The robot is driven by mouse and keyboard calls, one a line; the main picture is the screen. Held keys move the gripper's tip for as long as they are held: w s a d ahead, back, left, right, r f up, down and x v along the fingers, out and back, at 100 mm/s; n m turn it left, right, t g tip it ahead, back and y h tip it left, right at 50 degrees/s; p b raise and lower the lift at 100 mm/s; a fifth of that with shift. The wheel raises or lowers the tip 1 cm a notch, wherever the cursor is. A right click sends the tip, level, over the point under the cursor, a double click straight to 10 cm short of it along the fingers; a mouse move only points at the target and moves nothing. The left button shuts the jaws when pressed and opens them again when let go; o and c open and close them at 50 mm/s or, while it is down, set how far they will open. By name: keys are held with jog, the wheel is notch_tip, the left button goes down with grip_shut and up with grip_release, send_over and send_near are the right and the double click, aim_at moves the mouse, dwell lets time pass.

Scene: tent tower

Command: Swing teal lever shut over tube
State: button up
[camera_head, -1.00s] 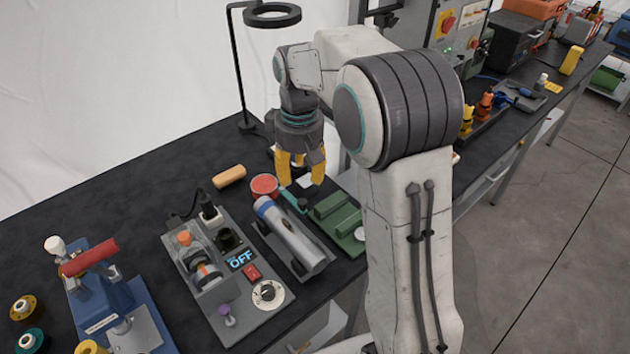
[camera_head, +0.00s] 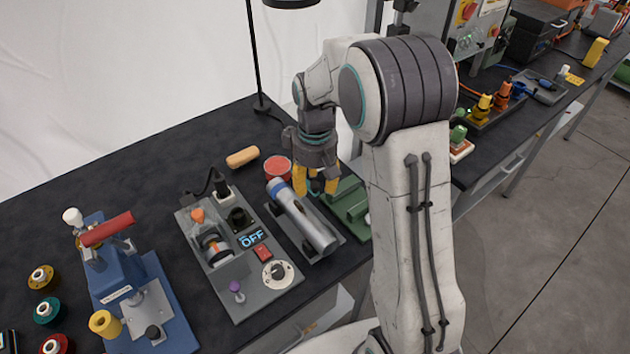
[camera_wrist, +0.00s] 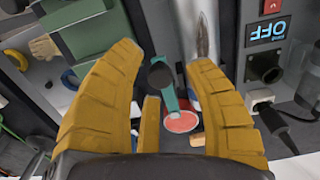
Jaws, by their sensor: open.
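The silver tube (camera_head: 308,222) with a blue band lies in a dark cradle in the head view; its silver body also shows at the top of the wrist view (camera_wrist: 195,32). The teal lever (camera_wrist: 170,97) with a dark round knob stands out beside the tube in the wrist view, not lying over it. My gripper (camera_head: 316,188) is over the far end of the cradle, with its yellow fingers pointing down. In the wrist view my gripper (camera_wrist: 165,60) is open, with the lever and knob between its fingers. I cannot tell whether they touch. The fingers largely hide the lever in the head view.
A red-topped tin (camera_head: 277,168) stands just behind the cradle. A green fixture (camera_head: 347,205) is close on the right, and a grey panel with an OFF display (camera_head: 252,238) on the left. A tan block (camera_head: 242,157) lies behind. Clear black bench lies at the back left.

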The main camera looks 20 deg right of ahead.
grip_shut()
dwell(0.5)
